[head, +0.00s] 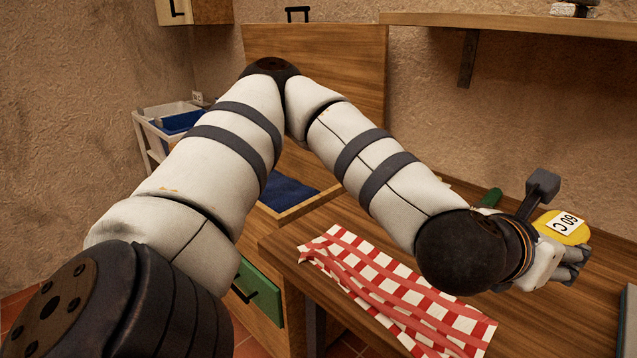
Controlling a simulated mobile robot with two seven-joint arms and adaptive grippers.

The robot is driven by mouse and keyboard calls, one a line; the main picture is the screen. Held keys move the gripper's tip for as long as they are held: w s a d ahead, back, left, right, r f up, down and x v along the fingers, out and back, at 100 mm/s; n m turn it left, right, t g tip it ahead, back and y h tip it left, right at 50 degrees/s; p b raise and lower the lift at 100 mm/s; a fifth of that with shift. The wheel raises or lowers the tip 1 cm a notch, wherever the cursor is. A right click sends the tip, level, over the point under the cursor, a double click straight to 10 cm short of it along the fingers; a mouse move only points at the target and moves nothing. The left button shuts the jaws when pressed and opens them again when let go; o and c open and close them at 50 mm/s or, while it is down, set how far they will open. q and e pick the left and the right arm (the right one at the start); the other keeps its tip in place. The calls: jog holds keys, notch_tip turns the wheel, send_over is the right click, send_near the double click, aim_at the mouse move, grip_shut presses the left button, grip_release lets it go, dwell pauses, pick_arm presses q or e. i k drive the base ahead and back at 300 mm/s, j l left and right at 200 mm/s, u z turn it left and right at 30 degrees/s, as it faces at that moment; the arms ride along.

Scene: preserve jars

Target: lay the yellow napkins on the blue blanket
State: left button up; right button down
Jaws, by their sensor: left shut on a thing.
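My left gripper (572,262) is over the wooden worktop at the right, its fingers closed. No yellow napkin shows clearly elsewhere. Blue cloth (288,191) lies inside an open wooden chest, left of the worktop and partly hidden by my left arm. I cannot tell whether it is the blue blanket. My right gripper is not in view.
A red-and-white checked cloth (345,262) lies on the worktop (545,318). A green thing (491,197) shows behind my wrist. The chest's raised lid (340,75) stands behind. A white cart (143,128) holding blue cloth is at back left. A shelf (520,24) juts out above.

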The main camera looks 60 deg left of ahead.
aim_at(270, 199)
jog(key=k+j, duration=0.1)
jog(key=j, duration=1.3)
jog(key=k+j, duration=0.15)
jog(key=j, duration=0.5)
jog(key=k+j, duration=0.1)
jog(key=j, duration=1.3)
jog(key=k+u, duration=0.05)
jog(key=k, duration=0.05)
